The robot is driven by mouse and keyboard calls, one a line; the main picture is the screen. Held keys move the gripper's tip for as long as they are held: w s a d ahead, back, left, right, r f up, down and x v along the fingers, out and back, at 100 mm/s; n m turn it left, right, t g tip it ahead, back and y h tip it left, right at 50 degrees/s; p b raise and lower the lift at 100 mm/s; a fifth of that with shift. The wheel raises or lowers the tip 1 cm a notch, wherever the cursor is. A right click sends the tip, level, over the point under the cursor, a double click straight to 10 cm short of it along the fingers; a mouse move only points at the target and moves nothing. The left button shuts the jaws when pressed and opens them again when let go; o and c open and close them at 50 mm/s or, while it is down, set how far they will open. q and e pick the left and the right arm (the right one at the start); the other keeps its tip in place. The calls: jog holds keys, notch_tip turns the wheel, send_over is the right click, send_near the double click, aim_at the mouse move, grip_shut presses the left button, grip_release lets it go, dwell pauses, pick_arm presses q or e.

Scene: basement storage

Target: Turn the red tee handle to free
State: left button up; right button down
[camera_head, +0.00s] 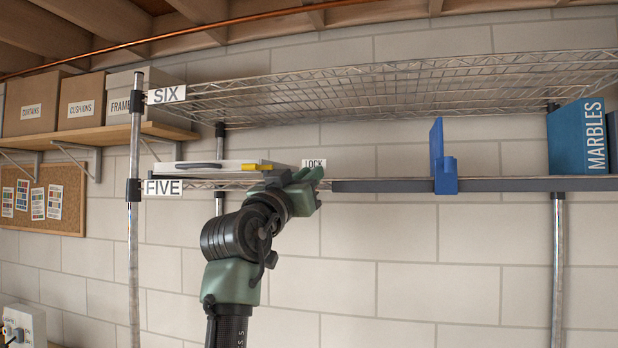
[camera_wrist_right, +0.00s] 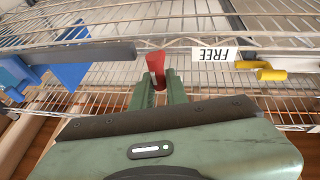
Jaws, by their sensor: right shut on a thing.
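The red tee handle (camera_wrist_right: 156,66) shows in the right wrist view, at the shelf's front edge. My right gripper (camera_wrist_right: 159,88) is shut on it, one finger on each side. The upside-down FREE label (camera_wrist_right: 214,54) is just right of the handle in that view. In the head view my right gripper (camera_head: 312,178) is at the front edge of shelf FIVE and hides the handle. The LOCK label (camera_head: 314,163) shows just above the fingertips. I cannot tell the handle's exact angle. My left gripper is not in view.
A dark grey bar (camera_head: 400,186) runs along the shelf front to the right, with a blue bracket (camera_head: 445,178) on it. A white flat case (camera_head: 225,167) with a yellow latch (camera_head: 257,167) lies left. A blue MARBLES box (camera_head: 578,138) stands far right. Shelf SIX (camera_head: 400,85) is overhead.

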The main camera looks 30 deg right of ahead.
jog(key=n+t, duration=0.1)
jog(key=n, duration=0.1)
jog(key=shift+w+n+y, duration=0.1)
jog(key=shift+n+y, duration=0.2)
jog(key=n+t, duration=0.1)
jog(key=n, duration=0.1)
jog(key=n+t+y, duration=0.1)
jog(key=n, duration=0.1)
jog(key=shift+w+a+f+b, duration=0.1)
jog(key=shift+w+a+b, duration=0.05)
jog(key=shift+b, duration=0.15)
jog(key=shift+w+a+f+n+t+y+p, duration=0.2)
jog(key=shift+n+t+y+p, duration=0.45)
jog(key=shift+n+y, duration=1.6)
jog(key=shift+w+a+f+n+t+y+p, duration=0.2)
jog(key=shift+n+t+y+p, duration=0.45)
jog(key=shift+n, duration=3.15)
jog(key=shift+f+n+t+y+p, duration=0.25)
jog(key=shift+n+t+y+p, duration=0.4)
jog(key=shift+n+y, duration=1.65)
jog(key=shift+n+g+h, duration=0.25)
jog(key=shift+n+h, duration=0.45)
jog(key=shift+n, duration=0.25)
jog(key=c, duration=1.6)
grip_release()
jog(key=shift+o, duration=1)
jog(key=shift+w+d+f, duration=0.1)
jog(key=shift+d+f, duration=0.05)
jog(key=shift+f, duration=0.05)
